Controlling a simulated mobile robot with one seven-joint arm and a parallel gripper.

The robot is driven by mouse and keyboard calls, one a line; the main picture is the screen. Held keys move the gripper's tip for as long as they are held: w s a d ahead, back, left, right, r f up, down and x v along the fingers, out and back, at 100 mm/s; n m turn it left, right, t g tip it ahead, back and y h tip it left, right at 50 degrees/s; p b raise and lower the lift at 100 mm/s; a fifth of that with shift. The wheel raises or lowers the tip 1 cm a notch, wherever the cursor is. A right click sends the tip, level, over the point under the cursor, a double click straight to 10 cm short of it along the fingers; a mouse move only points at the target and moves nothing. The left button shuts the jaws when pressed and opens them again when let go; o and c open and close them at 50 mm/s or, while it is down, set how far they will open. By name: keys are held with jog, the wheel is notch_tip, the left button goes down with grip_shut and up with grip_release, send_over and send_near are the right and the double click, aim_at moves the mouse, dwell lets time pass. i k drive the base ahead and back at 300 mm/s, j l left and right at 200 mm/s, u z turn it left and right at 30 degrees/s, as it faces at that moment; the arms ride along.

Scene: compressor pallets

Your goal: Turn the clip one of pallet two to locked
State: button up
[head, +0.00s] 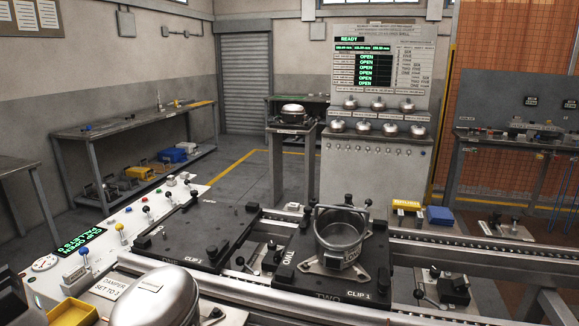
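Pallet two (318,284) is a black plate on the conveyor right of centre, marked TWO and CLIP 1 along its front edge. A steel compressor shell (341,232), open at the top and with a hoop over it, stands on the plate on a pale bracket. The CLIP 1 lettering (360,294) is at the front right corner. A small dark block (384,279) stands just above that lettering; I cannot tell whether it is the clip or how it is turned. My gripper is not in view.
Pallet one (180,244) lies to the left on the same line. A control panel (110,243) with knobs and a green display reading CLIP OPEN runs along the left. A silver dome (158,300) is close in front. A back board (376,70) shows READY and several OPEN rows.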

aim_at(385, 283)
jog(key=i+l, duration=0.15)
jog(key=l, duration=0.2)
jog(key=i+l, duration=0.15)
jog(key=l, duration=0.25)
jog(key=i+l, duration=0.2)
jog(key=l, duration=0.15)
jog(key=i+l, duration=0.15)
jog(key=l, duration=0.2)
